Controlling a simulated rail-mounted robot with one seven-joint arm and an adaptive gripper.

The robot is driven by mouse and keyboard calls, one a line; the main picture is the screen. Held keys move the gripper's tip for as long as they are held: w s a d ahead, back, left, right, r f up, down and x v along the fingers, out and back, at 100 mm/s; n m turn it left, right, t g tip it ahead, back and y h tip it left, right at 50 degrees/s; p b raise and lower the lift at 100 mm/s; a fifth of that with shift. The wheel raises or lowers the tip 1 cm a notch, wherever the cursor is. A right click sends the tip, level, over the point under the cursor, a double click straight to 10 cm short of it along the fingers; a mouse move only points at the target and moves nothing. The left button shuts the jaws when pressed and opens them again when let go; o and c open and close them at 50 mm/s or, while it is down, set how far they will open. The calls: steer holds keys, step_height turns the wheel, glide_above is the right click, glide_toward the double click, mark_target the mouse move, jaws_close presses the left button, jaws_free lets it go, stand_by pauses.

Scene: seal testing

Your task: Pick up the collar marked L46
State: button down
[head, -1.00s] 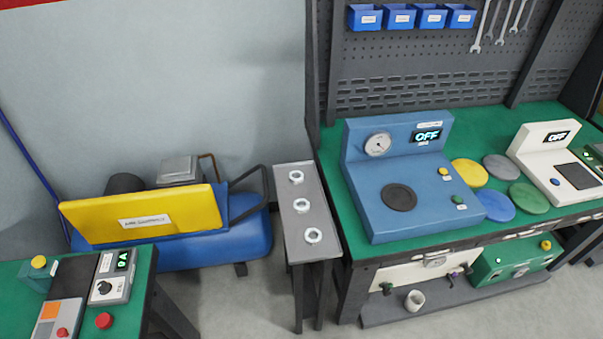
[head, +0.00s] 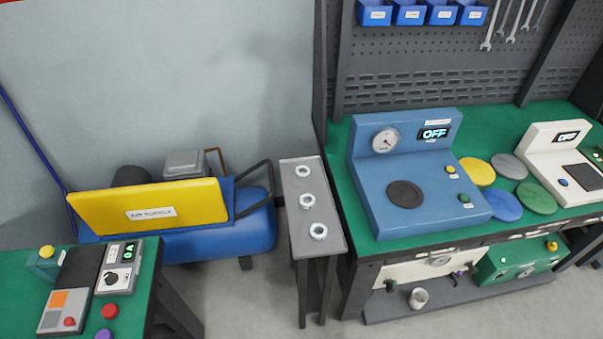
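Three silvery ring-shaped collars stand in a row on a narrow grey stand: a far one (head: 303,172), a middle one (head: 307,202) and a near one (head: 318,232). They look alike, and I cannot read any marking on them, so I cannot tell which is L46. The narrow grey stand (head: 328,243) has dark legs and sits between the air compressor and the green bench. My gripper does not show in the head view.
The blue compressor (head: 255,230) with a yellow panel (head: 190,200) lies left of the stand. A blue gauge machine (head: 430,210) reading OFF sits on the green bench at right. A green table (head: 20,265) with a control box (head: 118,278) fills the lower left.

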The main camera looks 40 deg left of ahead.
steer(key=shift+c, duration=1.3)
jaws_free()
